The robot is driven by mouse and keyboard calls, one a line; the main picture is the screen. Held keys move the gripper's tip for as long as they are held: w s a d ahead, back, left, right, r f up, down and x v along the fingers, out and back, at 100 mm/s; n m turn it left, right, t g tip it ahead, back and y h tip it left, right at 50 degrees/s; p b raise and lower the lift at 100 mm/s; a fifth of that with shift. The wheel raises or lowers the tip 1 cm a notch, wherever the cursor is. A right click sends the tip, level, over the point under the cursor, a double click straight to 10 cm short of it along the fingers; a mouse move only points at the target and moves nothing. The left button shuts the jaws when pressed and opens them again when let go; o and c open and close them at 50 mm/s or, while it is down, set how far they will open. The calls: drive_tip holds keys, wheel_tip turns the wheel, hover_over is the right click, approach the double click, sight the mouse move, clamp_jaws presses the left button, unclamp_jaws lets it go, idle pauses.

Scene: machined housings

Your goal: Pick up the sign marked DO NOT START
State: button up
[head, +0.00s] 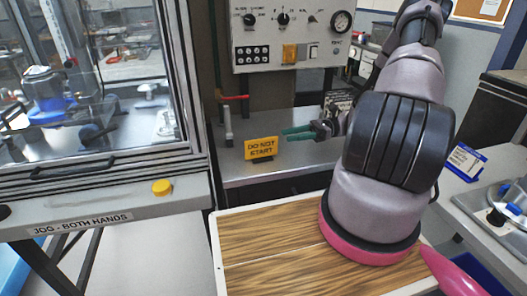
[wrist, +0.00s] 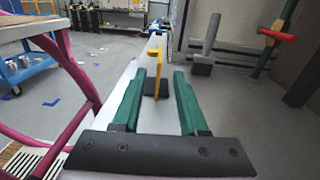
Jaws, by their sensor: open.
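The yellow sign (head: 262,147) reads DO NOT START and stands upright on a small dark base on the grey counter (head: 238,172). In the wrist view the sign (wrist: 157,68) shows nearly edge-on, in line with the gap between my fingertips and just beyond them. My gripper (head: 284,133) has green fingers and comes in from the right, its tips close to the sign's right edge. In the wrist view my gripper (wrist: 160,74) is open with nothing held. I cannot tell whether the tips overlap the sign's edge.
A control panel (head: 291,30) hangs above the counter. A red-handled lever (head: 232,98) stands behind the sign. A glass-fronted machine (head: 95,85) with a yellow button (head: 161,187) is at the left. A wood-topped surface (head: 262,245) lies in front.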

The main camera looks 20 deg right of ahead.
sight(261, 149)
drive_tip(key=a, duration=0.5)
drive_tip(key=shift+s+f, duration=0.1)
drive_tip(key=a, duration=0.5)
drive_tip(key=shift+s+a+r, duration=0.15)
drive_tip(key=shift+a+r, duration=0.1)
drive_tip(key=shift+a, duration=0.1)
clamp_jaws()
idle(1.0)
